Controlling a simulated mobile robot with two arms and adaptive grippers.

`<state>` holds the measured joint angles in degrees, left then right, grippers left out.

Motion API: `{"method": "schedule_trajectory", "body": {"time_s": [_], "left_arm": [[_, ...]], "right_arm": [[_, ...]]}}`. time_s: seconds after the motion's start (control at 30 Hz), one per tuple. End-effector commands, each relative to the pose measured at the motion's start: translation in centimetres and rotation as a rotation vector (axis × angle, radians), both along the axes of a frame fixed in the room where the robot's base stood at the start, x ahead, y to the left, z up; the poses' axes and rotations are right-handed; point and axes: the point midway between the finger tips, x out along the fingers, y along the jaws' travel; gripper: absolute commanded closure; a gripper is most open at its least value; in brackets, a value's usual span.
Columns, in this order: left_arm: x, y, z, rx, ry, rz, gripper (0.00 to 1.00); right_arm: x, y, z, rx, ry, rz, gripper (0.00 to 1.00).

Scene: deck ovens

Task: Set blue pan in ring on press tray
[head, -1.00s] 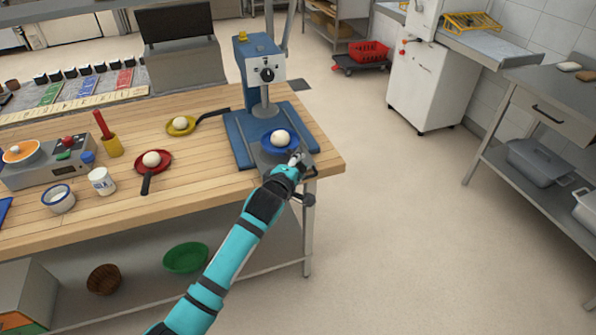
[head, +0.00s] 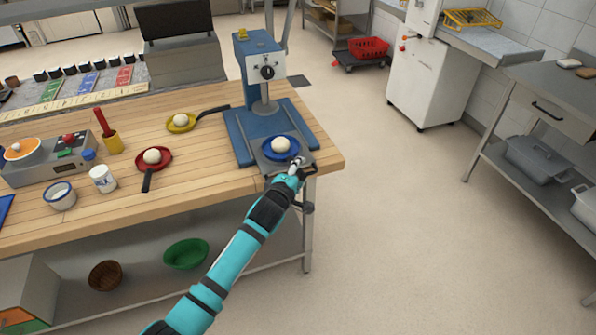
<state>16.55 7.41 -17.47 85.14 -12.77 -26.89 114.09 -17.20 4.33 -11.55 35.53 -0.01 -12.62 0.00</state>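The blue pan (head: 267,153), a round dish with a pale dough ball (head: 281,145) in it, is over the grey press tray (head: 261,163) at the front of the blue press (head: 255,125). I cannot tell if it touches the tray. My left gripper (head: 300,165) is at the pan's near right edge and appears shut on its handle, which the fingers mostly hide. The ring is not distinguishable under the pan. My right gripper is not in view.
A red pan (head: 166,164) and a yellow pan (head: 178,129), each with a dough ball, lie left of the press. A white jar (head: 102,180) and a small bowl (head: 60,198) stand farther left. The table's right edge (head: 336,165) is close to my gripper.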

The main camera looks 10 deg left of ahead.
Motion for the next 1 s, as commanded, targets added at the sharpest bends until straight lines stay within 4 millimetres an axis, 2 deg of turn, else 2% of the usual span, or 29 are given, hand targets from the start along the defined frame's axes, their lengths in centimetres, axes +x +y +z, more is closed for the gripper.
{"method": "schedule_trajectory", "body": {"time_s": [0.17,0.27,0.7,0.83,1.0], "left_arm": [[0.0,0.0,0.5,0.002,-0.001,-0.001,0.59],[-0.9,0.0,0.4,-0.001,0.0,-0.001,0.59],[-9.2,0.9,2.7,-0.001,0.0,0.0,0.59],[-10.7,1.0,3.2,-0.001,0.0,0.0,0.59],[-11.5,1.1,3.5,-0.001,0.0,0.0,0.59]], "right_arm": [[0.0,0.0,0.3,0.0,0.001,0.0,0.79],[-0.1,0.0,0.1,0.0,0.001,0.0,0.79],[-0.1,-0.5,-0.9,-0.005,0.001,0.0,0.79],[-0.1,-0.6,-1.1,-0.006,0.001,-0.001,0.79],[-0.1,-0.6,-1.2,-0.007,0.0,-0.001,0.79]]}}
